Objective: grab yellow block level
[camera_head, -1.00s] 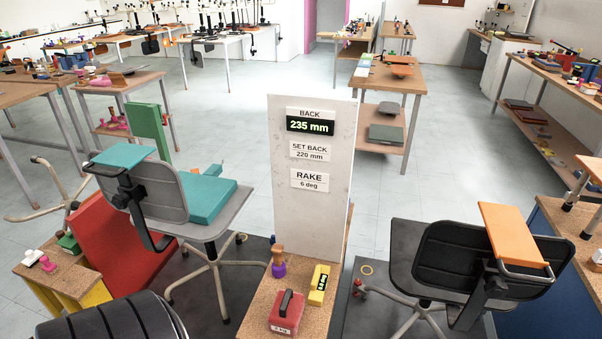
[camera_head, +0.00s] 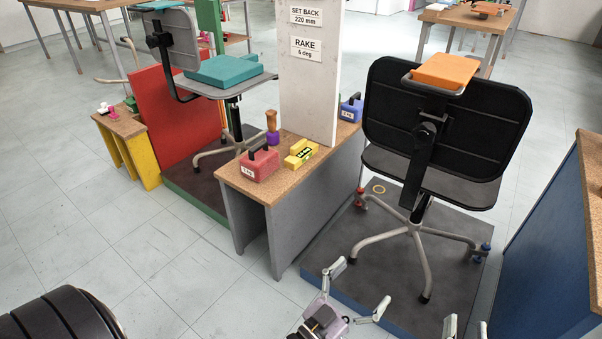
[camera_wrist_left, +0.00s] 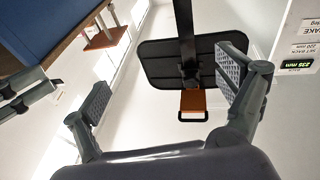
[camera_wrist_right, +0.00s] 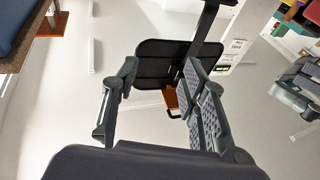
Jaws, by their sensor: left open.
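The yellow block level (camera_head: 300,152) lies on the cork top of a low grey bench (camera_head: 234,181), right of a red weight block with a black handle (camera_head: 260,164). A dark readout shows on it. My left gripper (camera_head: 359,288) is open and empty, low in the head view, in front of the bench and well short of the level. My right gripper (camera_head: 466,327) is at the bottom edge, mostly cut off; its fingers (camera_wrist_right: 160,90) stand apart and empty in the right wrist view.
A white sign panel (camera_head: 308,80) stands behind the level. A purple tool with a wooden handle (camera_head: 272,128) is beside it. A black chair (camera_head: 445,115) on a dark platform (camera_head: 370,250) stands right of the bench. Open floor (camera_head: 160,240) lies front left.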

